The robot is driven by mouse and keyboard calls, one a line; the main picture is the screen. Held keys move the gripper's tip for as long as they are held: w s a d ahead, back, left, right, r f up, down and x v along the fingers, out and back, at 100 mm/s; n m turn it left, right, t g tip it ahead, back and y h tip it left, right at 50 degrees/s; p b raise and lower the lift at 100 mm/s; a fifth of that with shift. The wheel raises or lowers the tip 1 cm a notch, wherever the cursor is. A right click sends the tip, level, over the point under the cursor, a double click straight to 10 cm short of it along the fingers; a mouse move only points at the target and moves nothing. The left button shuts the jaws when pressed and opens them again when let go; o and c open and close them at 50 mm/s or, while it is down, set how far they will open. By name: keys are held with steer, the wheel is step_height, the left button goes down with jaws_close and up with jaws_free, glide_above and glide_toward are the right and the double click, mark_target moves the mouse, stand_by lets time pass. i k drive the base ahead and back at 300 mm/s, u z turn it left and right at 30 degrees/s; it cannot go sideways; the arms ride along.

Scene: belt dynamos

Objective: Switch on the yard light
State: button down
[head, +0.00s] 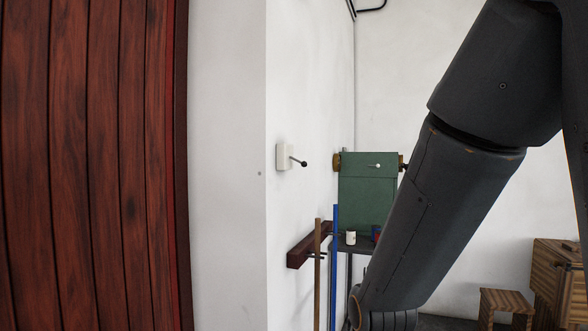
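A pale box with a short dark lever ending in a round knob, a wall switch (284,157), is fixed on the white wall left of the picture's middle. Its lever sticks out to the right and slightly down. No label shows on it, and no lamp that I can name as the yard light is in view. My arm comes down from the upper right to the bottom middle. My gripper is outside the picture, so its state is hidden.
A green cabinet (368,190) stands behind the switch, with a small white cup (351,238) by it. A dark red rack (308,246) on the wall holds a brown pole (317,280) and a blue pole (335,270). A red wooden door (90,165) fills the left. A wooden stool (505,305) is lower right.

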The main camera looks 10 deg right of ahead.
mark_target(304, 164)
steer(key=k, duration=0.25)
steer(key=z, duration=0.25)
steer(key=i, duration=1.25)
steer(key=u, duration=0.4)
